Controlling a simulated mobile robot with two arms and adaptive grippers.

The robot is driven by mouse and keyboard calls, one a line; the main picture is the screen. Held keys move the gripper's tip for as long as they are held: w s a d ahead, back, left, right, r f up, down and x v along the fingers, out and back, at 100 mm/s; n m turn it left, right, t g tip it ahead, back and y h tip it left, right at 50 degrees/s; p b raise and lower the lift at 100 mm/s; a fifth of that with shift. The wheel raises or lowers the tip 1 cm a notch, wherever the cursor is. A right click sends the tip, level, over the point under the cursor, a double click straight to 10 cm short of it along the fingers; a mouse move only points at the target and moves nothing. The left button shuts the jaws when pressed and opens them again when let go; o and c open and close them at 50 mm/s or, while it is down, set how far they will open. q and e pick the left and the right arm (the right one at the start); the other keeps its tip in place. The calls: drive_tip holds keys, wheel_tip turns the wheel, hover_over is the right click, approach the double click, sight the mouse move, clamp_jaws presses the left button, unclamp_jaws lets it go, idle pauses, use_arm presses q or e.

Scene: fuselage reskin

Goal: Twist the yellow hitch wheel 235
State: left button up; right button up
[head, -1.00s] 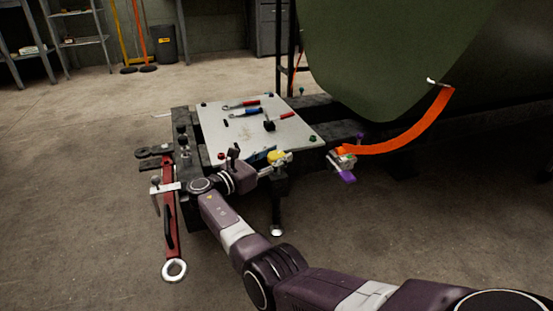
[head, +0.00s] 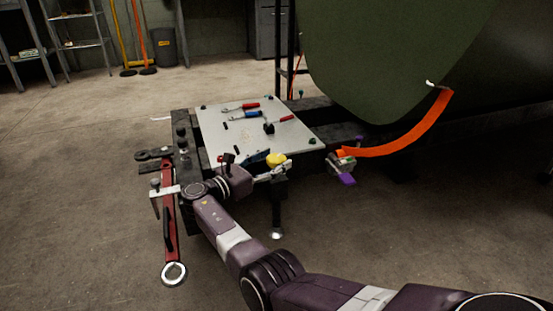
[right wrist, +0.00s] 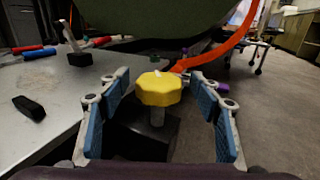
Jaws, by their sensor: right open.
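The yellow hitch wheel (right wrist: 159,89) is a lobed knob on a short grey post. In the right wrist view it stands between the two blue-padded fingers of my right gripper (right wrist: 160,104). The fingers are open, with a gap on both sides of the wheel. In the head view the wheel (head: 276,159) sits at the near right corner of the metal plate, just beyond the tip of my right gripper (head: 268,166). My left gripper is not in either view.
The metal plate (head: 235,142) carries wrenches and a hammer. An orange strap (head: 412,134) runs from a ratchet with purple handles (head: 345,170) to the green fuselage (head: 385,60). A red bar with a ring end (head: 170,220) hangs at the left. Floor in front is free.

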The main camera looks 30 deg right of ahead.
drive_tip(key=s+a, duration=0.2)
drive_tip(key=a, duration=0.8)
drive_tip(key=shift+a, duration=0.25)
